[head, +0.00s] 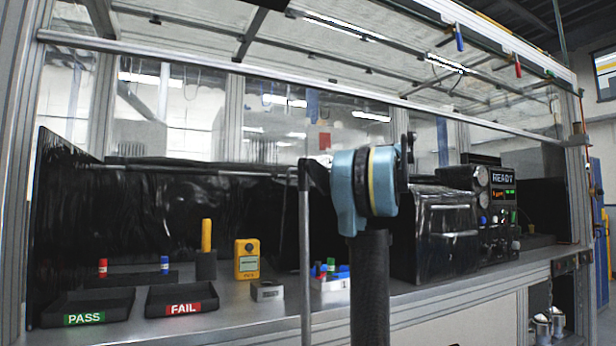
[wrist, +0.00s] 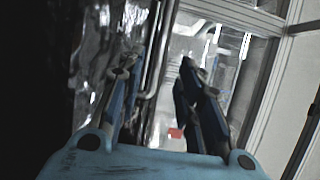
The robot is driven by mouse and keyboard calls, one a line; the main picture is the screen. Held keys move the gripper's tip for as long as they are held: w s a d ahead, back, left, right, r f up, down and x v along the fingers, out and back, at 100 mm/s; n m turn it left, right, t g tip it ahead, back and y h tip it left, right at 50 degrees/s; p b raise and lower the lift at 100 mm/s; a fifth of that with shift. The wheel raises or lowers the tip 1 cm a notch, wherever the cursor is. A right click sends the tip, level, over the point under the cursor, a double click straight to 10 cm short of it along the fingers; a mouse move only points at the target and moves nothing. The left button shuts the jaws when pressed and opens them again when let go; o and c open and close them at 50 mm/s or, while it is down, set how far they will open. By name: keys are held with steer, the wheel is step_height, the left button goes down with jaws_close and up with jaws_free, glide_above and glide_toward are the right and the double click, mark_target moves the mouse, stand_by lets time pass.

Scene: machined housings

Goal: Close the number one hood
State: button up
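A glossy black hood (head: 150,210) stands on the left half of the bench in the head view, its front open. A thin horizontal bar (head: 220,171) runs along its top edge. I cannot read a number on either. My gripper (wrist: 158,68) shows in the wrist view with its two fingers apart. A shiny black surface (wrist: 110,25) and a thin bar lie at or between the fingers; I cannot tell whether they touch. In the head view my arm hides the fingers.
A PASS tray (head: 88,308) and a FAIL tray (head: 182,300) sit at the bench front. A yellow meter (head: 247,260), a small grey box (head: 267,291) and a grey upright post (head: 305,260) are nearby. An instrument panel reading READY (head: 498,200) stands right.

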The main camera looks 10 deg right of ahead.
mark_target(311, 171)
steer(key=x, duration=1.4)
steer(key=shift+w+a, duration=0.3)
steer(key=shift+c, duration=0.5)
jaws_close()
